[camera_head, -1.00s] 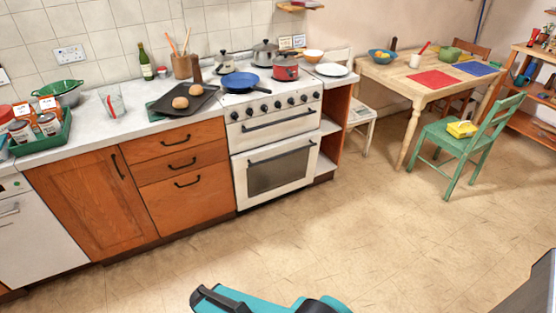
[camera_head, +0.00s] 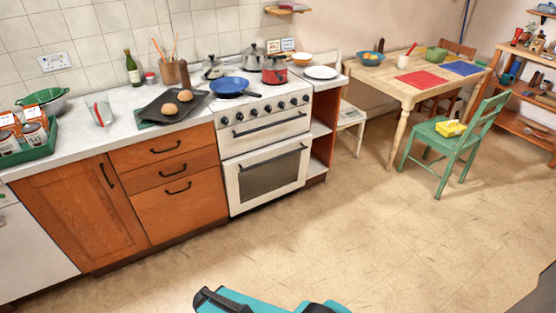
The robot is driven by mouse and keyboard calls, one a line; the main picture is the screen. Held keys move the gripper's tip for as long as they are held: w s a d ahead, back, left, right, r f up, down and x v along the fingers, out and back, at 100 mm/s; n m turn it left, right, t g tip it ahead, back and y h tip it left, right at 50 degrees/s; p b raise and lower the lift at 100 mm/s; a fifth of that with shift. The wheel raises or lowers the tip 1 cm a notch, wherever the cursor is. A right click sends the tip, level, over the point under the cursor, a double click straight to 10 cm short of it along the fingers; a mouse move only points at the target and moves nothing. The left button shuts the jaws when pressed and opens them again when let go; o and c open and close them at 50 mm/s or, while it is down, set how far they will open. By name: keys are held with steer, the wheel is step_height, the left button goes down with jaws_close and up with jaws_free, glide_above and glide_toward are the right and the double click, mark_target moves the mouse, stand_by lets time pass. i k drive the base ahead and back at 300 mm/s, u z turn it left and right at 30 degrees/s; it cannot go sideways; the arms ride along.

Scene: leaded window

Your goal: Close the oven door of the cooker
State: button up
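The white cooker (camera_head: 263,118) stands at the right end of the counter run. Its oven door (camera_head: 236,189) is the lower front panel, with a dark window (camera_head: 267,176) and a dark bar handle (camera_head: 272,156) along its top. The door stands upright and looks nearly flush with the front; I cannot tell if a small gap is there. A grill panel with its own handle (camera_head: 269,125) is above it. Teal and black parts of my arm show at the bottom edge, well short of the cooker. I cannot make out my gripper's fingers.
The floor (camera_head: 330,240) before the cooker is clear. Wooden drawers (camera_head: 176,172) are left of it, an open shelf unit (camera_head: 320,128) right. A blue pan (camera_head: 230,85) and red pot (camera_head: 274,74) sit on top. A green chair (camera_head: 450,143) and wooden table (camera_head: 400,90) stand right.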

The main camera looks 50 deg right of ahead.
mark_target(253, 179)
steer(key=i, duration=0.9)
steer(key=u, duration=0.05)
